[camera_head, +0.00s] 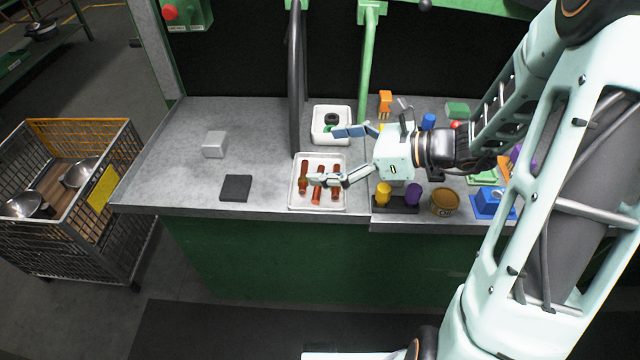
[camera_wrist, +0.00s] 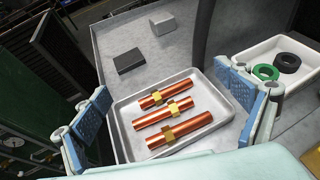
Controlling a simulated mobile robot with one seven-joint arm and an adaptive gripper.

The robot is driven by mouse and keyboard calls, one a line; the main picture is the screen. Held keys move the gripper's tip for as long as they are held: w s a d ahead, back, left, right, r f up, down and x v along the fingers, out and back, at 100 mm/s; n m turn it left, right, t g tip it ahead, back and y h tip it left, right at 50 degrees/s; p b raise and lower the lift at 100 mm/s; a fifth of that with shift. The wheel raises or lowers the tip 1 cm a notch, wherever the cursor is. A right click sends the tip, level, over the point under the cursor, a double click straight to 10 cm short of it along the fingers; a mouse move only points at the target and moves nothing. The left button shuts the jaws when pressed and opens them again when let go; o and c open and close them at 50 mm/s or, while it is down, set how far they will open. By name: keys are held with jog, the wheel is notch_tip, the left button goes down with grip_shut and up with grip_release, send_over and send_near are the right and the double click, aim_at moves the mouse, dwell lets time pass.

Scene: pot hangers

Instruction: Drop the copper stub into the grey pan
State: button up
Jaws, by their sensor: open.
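Three copper stubs, each with a brass-coloured collar, lie side by side in a shallow light grey pan (camera_head: 341,203). In the wrist view the pan (camera_wrist: 124,122) holds the far stub (camera_wrist: 153,101), the middle stub (camera_wrist: 150,121) and the near stub (camera_wrist: 192,124). In the head view the left stub (camera_head: 304,170) is clear, while my lower finger partly covers the others. My gripper (camera_head: 328,157) is open and empty, its fingers spread wide over the pan's right side. In the wrist view its blue-padded fingers (camera_wrist: 166,105) appear on either side of the pan.
A white tray (camera_head: 317,122) with black and green rings stands behind the pan. A dark grey square block (camera_head: 236,188) and a light grey block (camera_head: 214,145) lie left. A dark post (camera_head: 296,80) rises behind the pan. Coloured parts crowd the right; the left counter is mostly clear.

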jog(key=v, duration=1.2)
